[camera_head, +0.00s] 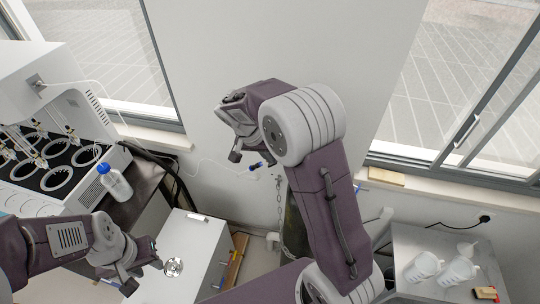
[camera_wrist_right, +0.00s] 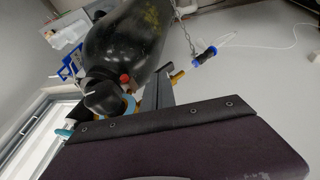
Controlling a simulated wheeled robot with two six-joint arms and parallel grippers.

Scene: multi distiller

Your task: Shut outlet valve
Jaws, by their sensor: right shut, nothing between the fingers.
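A dark gas cylinder (camera_wrist_right: 128,38) fills the upper left of the right wrist view; in the head view it shows partly behind my right arm (camera_head: 294,222). At its valve end are a black round part (camera_wrist_right: 103,98), a small red part (camera_wrist_right: 125,78) and a brass fitting (camera_wrist_right: 178,76). I cannot tell which part is the outlet valve. My right gripper (camera_wrist_right: 157,90) is shut and empty near the fittings. My left gripper (camera_head: 143,276) is open and empty, low at left.
A white cabinet (camera_head: 190,250) stands beside my left gripper. A white machine with round wells (camera_head: 60,165) and a blue-capped bottle (camera_head: 115,183) are at left. A chain (camera_head: 279,200) hangs by the cylinder.

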